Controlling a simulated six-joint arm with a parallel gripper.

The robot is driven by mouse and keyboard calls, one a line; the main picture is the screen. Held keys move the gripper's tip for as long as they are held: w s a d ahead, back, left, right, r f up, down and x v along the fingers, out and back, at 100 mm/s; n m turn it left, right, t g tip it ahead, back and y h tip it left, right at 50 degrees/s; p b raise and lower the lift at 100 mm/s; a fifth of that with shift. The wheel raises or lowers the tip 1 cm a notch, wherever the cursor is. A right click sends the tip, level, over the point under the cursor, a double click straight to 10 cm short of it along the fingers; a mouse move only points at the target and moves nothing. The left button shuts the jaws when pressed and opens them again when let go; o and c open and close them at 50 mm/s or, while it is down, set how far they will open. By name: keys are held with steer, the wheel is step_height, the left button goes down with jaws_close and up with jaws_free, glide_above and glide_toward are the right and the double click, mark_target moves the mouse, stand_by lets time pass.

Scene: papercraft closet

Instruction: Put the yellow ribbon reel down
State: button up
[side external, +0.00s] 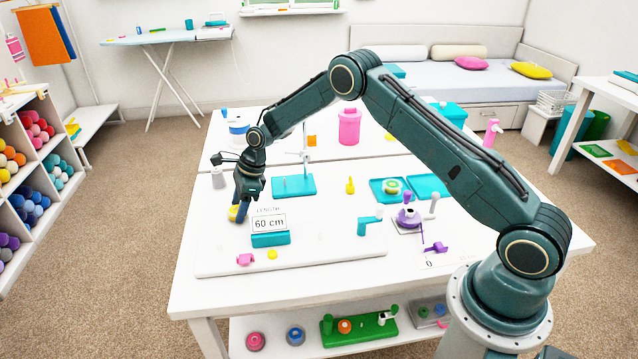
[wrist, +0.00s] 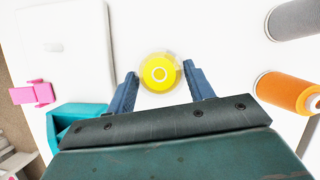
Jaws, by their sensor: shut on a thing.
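In the side external view the reel (side external: 233,213) is a small yellow patch, partly hidden by my gripper (side external: 240,210). My gripper is shut on the reel and points down at the left part of the white table. The reel is low, close to the tabletop; I cannot tell whether it touches.
A teal stand with a "60 cm" sign (side external: 269,223) is just right of my gripper. A teal-based post (side external: 293,186) stands behind it. An orange spool (wrist: 288,94) and a grey cylinder (wrist: 300,18) are nearby in the wrist view. Teal trays (side external: 428,187) lie farther right.

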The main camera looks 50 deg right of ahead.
steer(key=shift+f, duration=0.2)
steer(key=o, duration=0.9)
steer(key=shift+o, duration=0.2)
steer(key=v, duration=1.2)
steer(key=shift+r, duration=0.15)
